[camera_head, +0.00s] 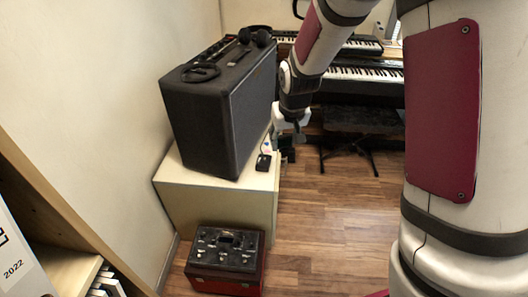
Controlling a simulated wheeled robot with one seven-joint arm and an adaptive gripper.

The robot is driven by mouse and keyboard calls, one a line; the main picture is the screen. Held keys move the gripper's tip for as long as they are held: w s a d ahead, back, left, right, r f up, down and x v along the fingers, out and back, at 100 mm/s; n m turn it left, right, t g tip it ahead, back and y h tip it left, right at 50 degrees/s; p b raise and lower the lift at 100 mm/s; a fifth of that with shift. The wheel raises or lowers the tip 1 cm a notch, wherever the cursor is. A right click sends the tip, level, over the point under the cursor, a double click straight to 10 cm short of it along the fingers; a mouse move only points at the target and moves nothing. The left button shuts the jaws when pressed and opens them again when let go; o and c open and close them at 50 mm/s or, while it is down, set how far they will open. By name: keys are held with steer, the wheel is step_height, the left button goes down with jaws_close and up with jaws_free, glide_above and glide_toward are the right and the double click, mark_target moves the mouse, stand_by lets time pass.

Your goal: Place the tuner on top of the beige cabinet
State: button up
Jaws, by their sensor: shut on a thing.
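The beige cabinet (215,203) stands against the left wall, with a bare strip of top along its front. The tuner (263,162) looks like a small dark box at the right edge of the cabinet top. My gripper (269,147) reaches down from the upper right and is shut on it. The fingers are small and partly hidden by my wrist. I cannot tell whether the tuner touches the cabinet top or hangs just above it.
A large black amplifier (207,123) fills most of the cabinet top, with headphones (258,37) on it. A red-and-black box with knobs (226,256) stands on the floor in front. Keyboards (364,74) and a dark bench (361,119) are behind. Wooden floor (335,225) is clear at right.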

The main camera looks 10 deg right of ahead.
steer(key=w+a+f+t+b, duration=0.1)
steer(key=w+f+b, duration=0.1)
steer(key=f+b, duration=0.5)
steer(key=w+a+f+b, duration=0.1)
steer(key=w+f+b, duration=0.2)
steer(key=f+b, duration=0.5)
steer(key=t+b, duration=0.1)
steer(key=b, duration=1.7)
glide_above(264, 183)
steer(key=shift+n+y, duration=0.3)
step_height(264, 183, down, 16)
steer(key=shift+f, duration=0.2)
steer(key=shift+w+d+f+b, duration=0.1)
steer(key=shift+f+b, duration=0.8)
steer(key=shift+f, duration=0.8)
steer(key=shift+f, duration=0.1)
steer(key=shift+f, duration=0.1)
steer(key=o, duration=1)
steer(key=shift+c, duration=0.2)
